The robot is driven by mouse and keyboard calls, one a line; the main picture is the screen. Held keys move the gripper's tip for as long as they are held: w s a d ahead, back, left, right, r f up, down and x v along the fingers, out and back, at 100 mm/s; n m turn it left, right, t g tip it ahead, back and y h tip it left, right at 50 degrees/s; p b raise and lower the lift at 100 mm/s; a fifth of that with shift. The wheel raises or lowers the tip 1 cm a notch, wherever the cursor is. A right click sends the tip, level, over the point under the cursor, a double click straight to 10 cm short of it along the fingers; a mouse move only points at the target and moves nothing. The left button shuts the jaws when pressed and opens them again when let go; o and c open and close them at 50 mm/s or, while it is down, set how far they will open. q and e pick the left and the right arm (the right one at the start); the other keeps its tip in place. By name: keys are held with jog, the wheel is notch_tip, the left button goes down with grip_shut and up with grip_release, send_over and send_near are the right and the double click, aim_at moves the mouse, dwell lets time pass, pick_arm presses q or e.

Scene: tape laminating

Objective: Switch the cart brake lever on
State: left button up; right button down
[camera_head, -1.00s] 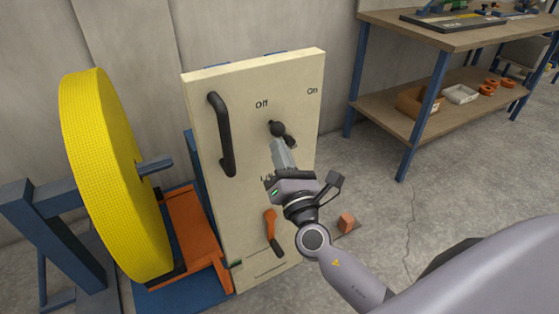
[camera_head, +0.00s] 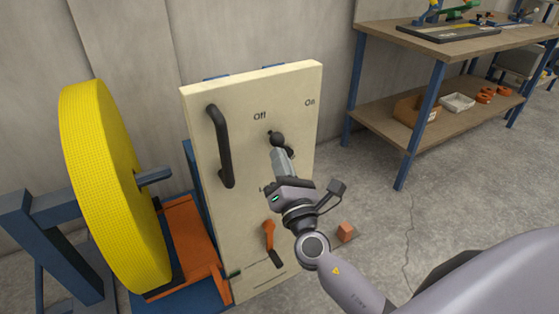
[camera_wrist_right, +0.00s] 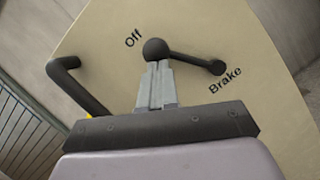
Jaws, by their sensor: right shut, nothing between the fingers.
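The brake lever (camera_head: 277,139) is black with a round ball knob and sits on the cream cart panel (camera_head: 245,100). In the right wrist view its knob (camera_wrist_right: 155,49) is beside the word "Off", and its arm runs right to a pivot near the word "Brake". My right gripper (camera_head: 280,151) is shut and empty. Its fingertips (camera_wrist_right: 158,63) are right at the lower side of the knob; whether they touch it I cannot tell. The fingers partly hide the lever in the head view. The word "On" is at the panel's upper right. My left gripper is out of view.
A black handle (camera_head: 221,147) stands out on the panel's left side. A yellow wheel (camera_head: 115,190) on a blue frame is at the left. A workbench (camera_head: 440,55) stands at the back right; floor between is mostly clear.

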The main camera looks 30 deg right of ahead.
pick_arm(q)
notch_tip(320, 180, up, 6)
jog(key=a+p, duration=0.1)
jog(key=p, duration=0.7)
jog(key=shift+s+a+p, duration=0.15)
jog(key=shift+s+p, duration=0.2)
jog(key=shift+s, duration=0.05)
pick_arm(e)
jog(key=d+r+m+g+h, duration=0.2)
jog(key=d+m+g, duration=0.2)
jog(key=d+m, duration=0.4)
jog(key=m, duration=0.5)
jog(key=shift+w+d+r, duration=0.15)
jog(key=shift+d+r, duration=0.05)
jog(key=shift+r, duration=0.2)
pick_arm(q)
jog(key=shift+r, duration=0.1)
pick_arm(e)
jog(key=shift+d+f, duration=0.1)
